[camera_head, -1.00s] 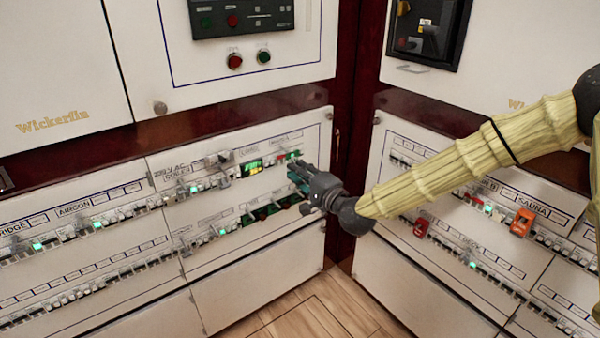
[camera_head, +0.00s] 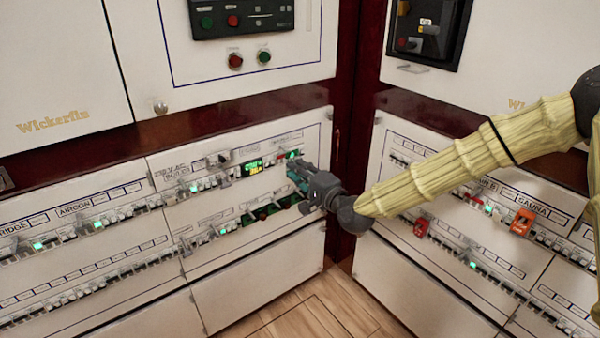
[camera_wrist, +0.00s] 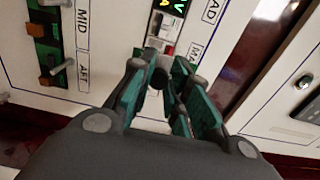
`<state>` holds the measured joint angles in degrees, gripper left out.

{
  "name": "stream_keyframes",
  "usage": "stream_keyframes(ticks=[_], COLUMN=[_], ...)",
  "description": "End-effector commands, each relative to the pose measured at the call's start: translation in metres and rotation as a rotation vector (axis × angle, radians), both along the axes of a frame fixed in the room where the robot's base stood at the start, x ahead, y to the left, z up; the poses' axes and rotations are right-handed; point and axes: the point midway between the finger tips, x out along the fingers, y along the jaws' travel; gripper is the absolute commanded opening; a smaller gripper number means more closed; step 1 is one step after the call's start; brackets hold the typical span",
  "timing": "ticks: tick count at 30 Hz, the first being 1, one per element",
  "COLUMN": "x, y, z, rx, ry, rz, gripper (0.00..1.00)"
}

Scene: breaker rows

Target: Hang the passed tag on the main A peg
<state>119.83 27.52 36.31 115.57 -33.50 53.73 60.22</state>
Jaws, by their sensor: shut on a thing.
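My gripper (camera_head: 298,178) is at the right end of the left panel's upper breaker row, close to the panel face.
A lit display (camera_head: 252,167) is left of my gripper. A lower row with green and red parts (camera_head: 270,211) runs beneath it. The right panel carries a red tag-like piece (camera_head: 421,227) and an orange one (camera_head: 522,222). A dark red corner post (camera_head: 349,130) stands close to my wrist.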

Motion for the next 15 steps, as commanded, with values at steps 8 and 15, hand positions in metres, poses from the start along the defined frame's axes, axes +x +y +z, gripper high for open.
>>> stream_keyframes(ticks=[8, 15], x=[0.0042, 0.0077], y=[0.0032, 0.006], z=[-0.0001, 0.0001], rx=[0.0, 0.001], ry=[0.0, -0.001], rz=[0.0, 0.0], gripper=[0.02, 0.02])
